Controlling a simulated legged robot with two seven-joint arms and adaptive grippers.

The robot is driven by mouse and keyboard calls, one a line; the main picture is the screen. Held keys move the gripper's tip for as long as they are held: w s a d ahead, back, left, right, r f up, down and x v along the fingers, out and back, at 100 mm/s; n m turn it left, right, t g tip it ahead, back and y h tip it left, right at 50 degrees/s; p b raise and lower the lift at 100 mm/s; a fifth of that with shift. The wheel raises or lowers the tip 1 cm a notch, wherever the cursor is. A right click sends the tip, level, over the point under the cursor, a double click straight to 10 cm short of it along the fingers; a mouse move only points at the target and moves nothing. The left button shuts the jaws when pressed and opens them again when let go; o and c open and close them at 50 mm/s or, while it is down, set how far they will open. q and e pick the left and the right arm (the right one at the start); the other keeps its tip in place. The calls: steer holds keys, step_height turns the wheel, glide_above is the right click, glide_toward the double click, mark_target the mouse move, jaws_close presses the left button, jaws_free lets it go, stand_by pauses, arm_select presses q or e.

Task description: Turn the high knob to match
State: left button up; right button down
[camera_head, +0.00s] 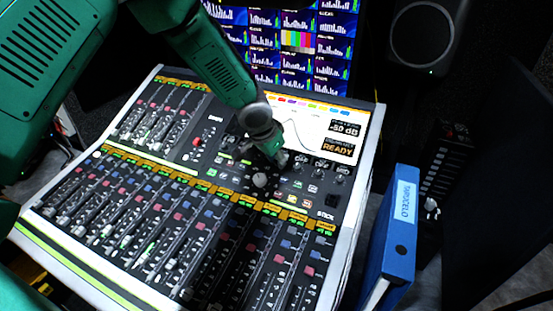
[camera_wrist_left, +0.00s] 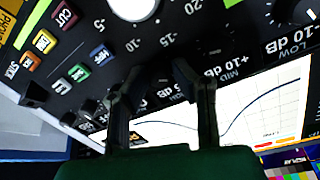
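The mixing console (camera_head: 150,192) fills the middle of the head view. My left gripper (camera_head: 274,150) reaches down to its upper right part, beside a row of knobs below the screen. In the left wrist view, the two dark fingers of my left gripper (camera_wrist_left: 162,76) stand apart, tips close to the panel. A dark shape lies between the tips; I cannot tell whether they touch a knob. No "HIGH" label is readable; "MID" and "LOW" are printed to the right. The console screen (camera_head: 318,128) shows a curve, a dB reading and "READY". My right gripper is not in view.
A large pale-topped knob (camera_wrist_left: 133,8) with a dB scale sits beyond the fingertips. Coloured buttons (camera_wrist_left: 79,73) lie to the left. A blue binder (camera_head: 391,238) stands right of the console. Monitors (camera_head: 300,40) and a speaker (camera_head: 424,36) stand behind.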

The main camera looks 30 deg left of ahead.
arm_select(q)
jaws_close()
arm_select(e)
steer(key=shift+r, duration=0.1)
arm_select(q)
steer(key=shift+r+m+p, duration=0.15)
steer(key=shift+m+p, duration=0.65)
steer(key=shift+p, duration=0.4)
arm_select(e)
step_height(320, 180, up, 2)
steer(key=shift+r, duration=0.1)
arm_select(q)
steer(key=m+p, duration=0.3)
steer(key=shift+m+g, duration=0.3)
steer(key=m+p, duration=0.2)
steer(key=m, duration=0.1)
steer(key=shift+w, duration=0.1)
steer(key=shift+m+y+p, duration=0.3)
steer(key=shift+m+p, duration=0.4)
steer(key=shift+m, duration=0.9)
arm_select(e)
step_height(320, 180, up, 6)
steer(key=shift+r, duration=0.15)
arm_select(q)
steer(key=shift+o, duration=1.6)
jaws_free()
